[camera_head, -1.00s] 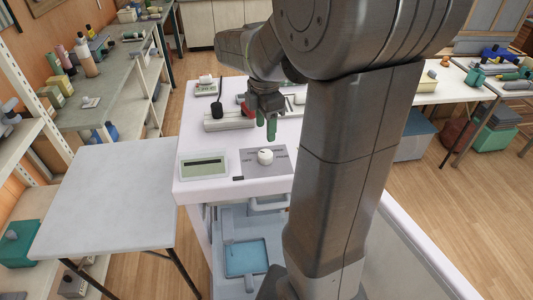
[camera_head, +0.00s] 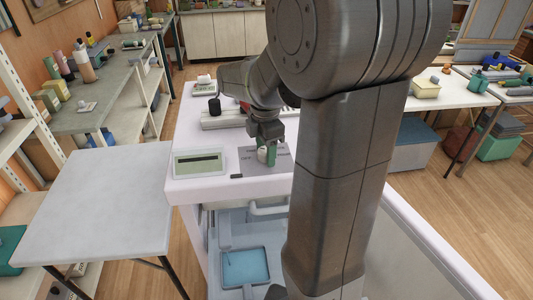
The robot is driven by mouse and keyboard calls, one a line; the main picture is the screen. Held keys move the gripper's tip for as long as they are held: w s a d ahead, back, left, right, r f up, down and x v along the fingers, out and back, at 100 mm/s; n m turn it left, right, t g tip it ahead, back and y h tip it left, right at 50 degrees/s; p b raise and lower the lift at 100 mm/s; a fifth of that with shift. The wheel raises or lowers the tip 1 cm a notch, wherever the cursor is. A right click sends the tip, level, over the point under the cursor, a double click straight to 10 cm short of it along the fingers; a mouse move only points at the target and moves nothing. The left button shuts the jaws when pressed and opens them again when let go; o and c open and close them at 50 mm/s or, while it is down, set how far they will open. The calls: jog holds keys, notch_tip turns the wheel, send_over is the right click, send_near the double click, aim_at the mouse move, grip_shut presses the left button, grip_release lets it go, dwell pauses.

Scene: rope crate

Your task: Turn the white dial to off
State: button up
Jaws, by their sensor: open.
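The white dial (camera_head: 262,155) sits on a grey panel (camera_head: 249,167) on top of the white cabinet. The gripper is open; whether a finger touches the dial cannot be told.
A display unit (camera_head: 200,163) stands left of the panel. A black knob (camera_head: 214,107) and a long grey bar (camera_head: 222,121) lie behind. A small grey table (camera_head: 97,195) stands at the left, its top clear. A blue tray (camera_head: 246,267) is below.

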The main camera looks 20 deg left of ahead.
jog(key=c, duration=0.9)
jog(key=n+p, duration=0.1)
jog(key=n, duration=0.3)
jog(key=shift+n, duration=0.4)
jog(key=shift+c, duration=0.2)
jog(key=o, duration=1)
jog(key=shift+r+p, duration=2.15)
jog(key=shift+r, duration=0.35)
